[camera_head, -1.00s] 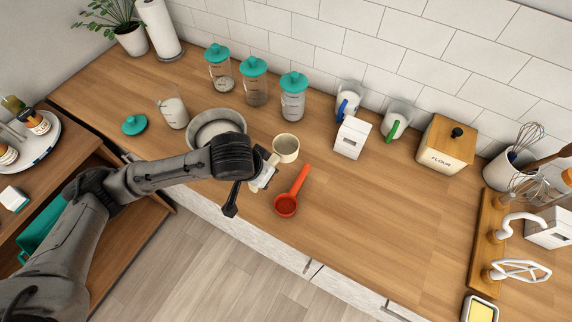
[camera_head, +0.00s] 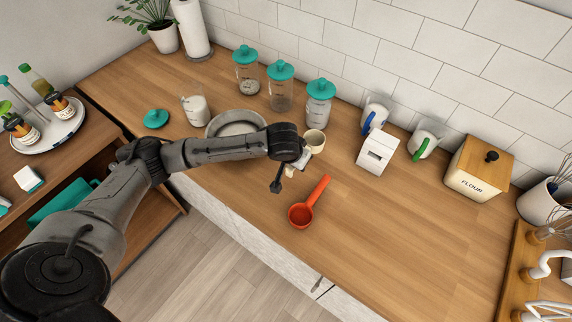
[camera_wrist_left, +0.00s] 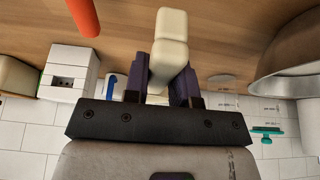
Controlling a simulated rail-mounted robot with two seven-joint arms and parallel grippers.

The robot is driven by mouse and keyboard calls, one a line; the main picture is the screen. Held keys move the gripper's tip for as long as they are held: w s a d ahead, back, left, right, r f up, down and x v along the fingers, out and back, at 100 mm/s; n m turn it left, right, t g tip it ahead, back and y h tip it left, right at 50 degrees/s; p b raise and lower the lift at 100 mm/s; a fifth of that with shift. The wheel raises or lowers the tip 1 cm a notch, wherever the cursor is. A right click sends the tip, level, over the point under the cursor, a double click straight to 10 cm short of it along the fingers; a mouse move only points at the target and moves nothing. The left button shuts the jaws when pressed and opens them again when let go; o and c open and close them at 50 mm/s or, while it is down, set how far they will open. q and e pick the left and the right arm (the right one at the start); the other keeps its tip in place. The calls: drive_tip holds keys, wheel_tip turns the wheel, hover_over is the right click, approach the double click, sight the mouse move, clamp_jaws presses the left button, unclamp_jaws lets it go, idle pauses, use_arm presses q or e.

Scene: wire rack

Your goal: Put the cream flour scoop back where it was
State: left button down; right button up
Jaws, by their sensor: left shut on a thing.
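The cream flour scoop (camera_head: 315,141) is in the head view, between the steel bowl and the white box; its round cup faces up. My left gripper (camera_head: 299,163) is at the cup's near side. In the left wrist view the cream handle (camera_wrist_left: 168,50) sits between the two fingers (camera_wrist_left: 172,80), which are shut on it. The head view does not clearly show whether the scoop touches the counter or hangs above it. My right gripper is in neither view.
An orange scoop (camera_head: 302,214) lies in front. The steel bowl (camera_head: 215,130) is left, teal-lidded jars (camera_head: 280,92) behind. A white box (camera_head: 377,153), measuring jugs with blue and green scoops (camera_head: 424,141) and a flour box (camera_head: 478,168) stand right. The counter's front right is clear.

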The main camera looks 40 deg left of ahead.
use_arm(q)
drive_tip(key=a+f, duration=0.1)
drive_tip(key=a, duration=0.1)
drive_tip(key=a+f, duration=0.1)
drive_tip(key=a, duration=0.1)
drive_tip(key=shift+s+a+f, duration=0.1)
drive_tip(key=shift+s+f, duration=0.2)
drive_tip(key=shift+f+b, duration=0.4)
drive_tip(key=shift+f, duration=1.55)
drive_tip(key=shift+f, duration=0.2)
drive_tip(key=c, duration=0.9)
unclamp_jaws()
drive_tip(key=shift+c, duration=0.2)
drive_tip(key=shift+r, duration=0.15)
